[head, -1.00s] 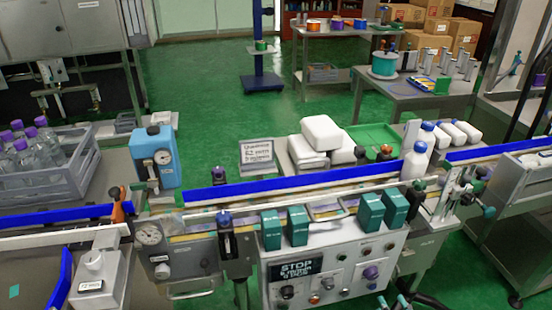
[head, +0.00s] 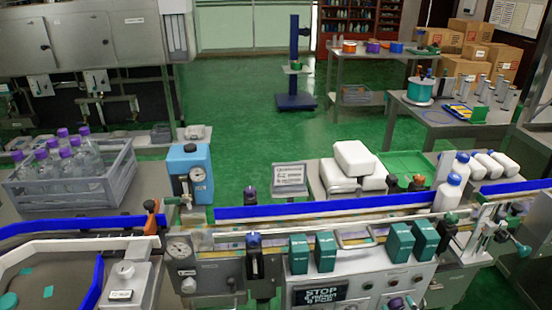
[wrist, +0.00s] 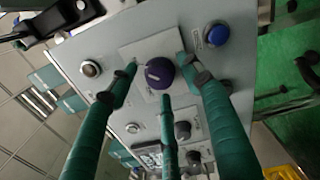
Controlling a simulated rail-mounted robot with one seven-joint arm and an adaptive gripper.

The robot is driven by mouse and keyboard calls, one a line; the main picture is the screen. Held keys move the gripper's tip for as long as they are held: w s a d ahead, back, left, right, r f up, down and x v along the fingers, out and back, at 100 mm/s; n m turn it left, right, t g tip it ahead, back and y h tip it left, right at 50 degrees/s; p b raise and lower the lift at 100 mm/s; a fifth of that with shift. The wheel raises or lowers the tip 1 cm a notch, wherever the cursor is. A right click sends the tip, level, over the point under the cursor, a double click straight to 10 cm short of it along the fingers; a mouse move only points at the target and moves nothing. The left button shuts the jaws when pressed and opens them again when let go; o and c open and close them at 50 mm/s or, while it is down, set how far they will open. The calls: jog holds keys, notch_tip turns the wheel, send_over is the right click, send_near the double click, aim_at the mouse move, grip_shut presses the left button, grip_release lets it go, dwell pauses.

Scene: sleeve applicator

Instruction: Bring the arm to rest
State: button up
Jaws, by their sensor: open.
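My gripper (wrist: 160,74) shows in the wrist view as several long green fingers, spread apart and holding nothing. A round dark purple knob (wrist: 159,73) on the grey control panel (wrist: 225,78) lies beyond the fingertips, between them in the picture. I cannot tell how far the fingertips are from the panel. In the head view the same panel (head: 372,278) is at the bottom edge, with its purple knob (head: 395,303) partly cut off. Most of my arm is out of that view.
The conveyor with blue rails (head: 320,207) runs across above the panel, with teal blocks (head: 299,254) along its front.

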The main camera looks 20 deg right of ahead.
jog(key=n, duration=0.5)
jog(key=shift+p, duration=0.3)
jog(key=n, duration=0.4)
jog(key=shift+s+a+f+n, duration=0.15)
jog(key=shift+s+n, duration=0.15)
jog(key=shift+s, duration=0.6)
jog(key=shift+s+a, duration=0.2)
jog(key=shift+s, duration=0.25)
jog(key=shift+r, duration=0.2)
